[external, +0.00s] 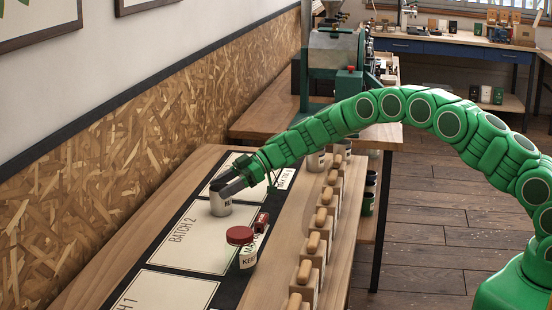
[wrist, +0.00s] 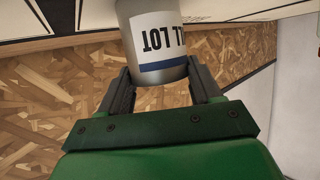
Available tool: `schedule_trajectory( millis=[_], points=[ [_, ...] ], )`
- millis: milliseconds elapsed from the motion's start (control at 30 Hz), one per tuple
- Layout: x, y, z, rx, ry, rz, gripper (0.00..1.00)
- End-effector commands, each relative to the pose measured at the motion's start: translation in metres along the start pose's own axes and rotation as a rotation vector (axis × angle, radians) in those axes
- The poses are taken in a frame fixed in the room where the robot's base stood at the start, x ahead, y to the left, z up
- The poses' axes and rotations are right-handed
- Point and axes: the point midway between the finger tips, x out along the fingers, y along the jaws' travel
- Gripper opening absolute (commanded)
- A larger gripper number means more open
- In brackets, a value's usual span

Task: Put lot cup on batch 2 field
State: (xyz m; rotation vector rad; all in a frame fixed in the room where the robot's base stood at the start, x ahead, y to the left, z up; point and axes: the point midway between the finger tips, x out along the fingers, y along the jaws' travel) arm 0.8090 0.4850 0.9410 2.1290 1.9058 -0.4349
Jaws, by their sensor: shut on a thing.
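My gripper (external: 231,187) reaches in from the right over the dark mat and is shut on the lot cup (external: 220,204). The cup is a grey cylinder. In the wrist view the cup (wrist: 155,40) sits between the two dark fingers and shows a white label with "LL LOT" and a blue band. The batch 2 field (external: 205,245) is a pale rectangle marked "BATCH 2". In the external view the cup appears over the far end of this field, near its border. I cannot tell whether its bottom touches the mat.
A chipboard wall (external: 130,145) bounds the left.

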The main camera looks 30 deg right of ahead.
Motion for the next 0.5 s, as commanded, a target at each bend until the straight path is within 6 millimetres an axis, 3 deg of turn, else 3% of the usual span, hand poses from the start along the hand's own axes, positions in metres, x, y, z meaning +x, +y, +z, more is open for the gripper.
schedule_trajectory(
  millis=[133,167,300,500],
  points=[
    [0.0016,-0.0003,0.0026,0.0,0.0,-0.001,0.3],
    [0.0015,-0.0003,0.0028,0.0,0.0,-0.001,0.67],
    [0.0013,-0.0002,0.0026,0.0,0.0,-0.001,0.88],
    [0.0013,-0.0002,0.0028,0.0,0.0,-0.001,0.89]
  ],
)
